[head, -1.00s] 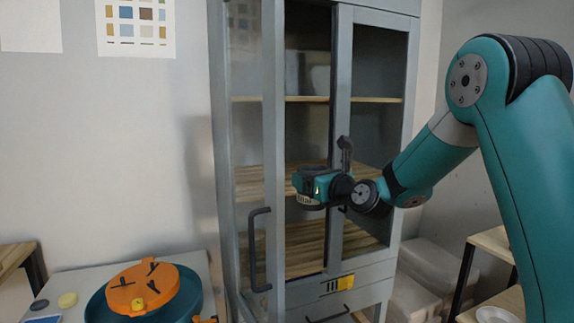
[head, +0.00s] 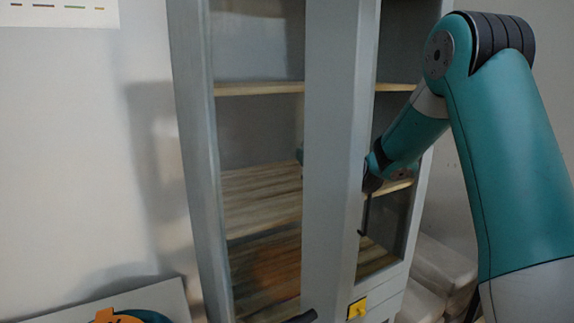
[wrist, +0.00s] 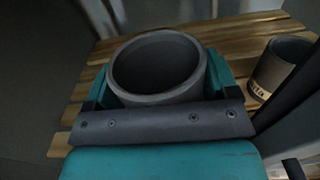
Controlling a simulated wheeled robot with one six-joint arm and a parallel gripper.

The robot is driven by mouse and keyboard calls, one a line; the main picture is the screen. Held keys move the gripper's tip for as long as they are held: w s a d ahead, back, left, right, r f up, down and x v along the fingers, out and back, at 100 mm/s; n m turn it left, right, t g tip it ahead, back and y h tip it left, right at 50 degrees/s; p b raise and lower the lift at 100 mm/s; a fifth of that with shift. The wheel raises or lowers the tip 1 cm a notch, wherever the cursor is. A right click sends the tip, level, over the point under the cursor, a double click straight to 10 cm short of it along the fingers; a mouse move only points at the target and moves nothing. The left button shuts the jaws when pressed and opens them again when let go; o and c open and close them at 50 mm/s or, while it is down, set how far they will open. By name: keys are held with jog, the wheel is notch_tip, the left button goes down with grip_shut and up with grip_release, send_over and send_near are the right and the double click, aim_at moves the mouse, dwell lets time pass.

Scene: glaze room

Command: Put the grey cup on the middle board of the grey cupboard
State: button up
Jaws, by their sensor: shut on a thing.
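The grey cup (wrist: 155,65) is upright between the teal fingers of my gripper (wrist: 160,78), which is shut on it in the wrist view. A slatted wooden board (wrist: 238,30) lies below the cup; whether the cup touches it I cannot tell. In the head view the grey cupboard (head: 194,140) fills the middle, with its middle board (head: 262,195) between an upper and a lower one. A grey upright hides most of my gripper and the cup there.
A labelled cup (wrist: 283,68) stands on the slats to the right of the held cup in the wrist view. The upper board (head: 260,88) crosses the cupboard above. A yellow tag (head: 357,308) is at the lower front. Pale stacked blocks (head: 440,272) are at right.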

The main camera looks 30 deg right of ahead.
jog(key=w+a+p, duration=0.3)
jog(key=w+p, duration=0.4)
jog(key=w, duration=1.1)
jog(key=shift+y, duration=0.3)
jog(key=f+p, duration=0.2)
jog(key=f, duration=0.3)
jog(key=shift+s+d+f+p, duration=0.2)
jog(key=shift+s+p, duration=0.1)
jog(key=shift+p, duration=0.1)
jog(key=shift+w+f+p, duration=0.15)
jog(key=shift+f+p, duration=0.4)
jog(key=shift+p, duration=0.05)
jog(key=shift+f, duration=0.2)
jog(key=shift+f, duration=0.1)
jog(key=shift+f+b, duration=0.15)
jog(key=shift+b, duration=0.25)
jog(key=o, duration=1.1)
jog(key=shift+c, duration=0.2)
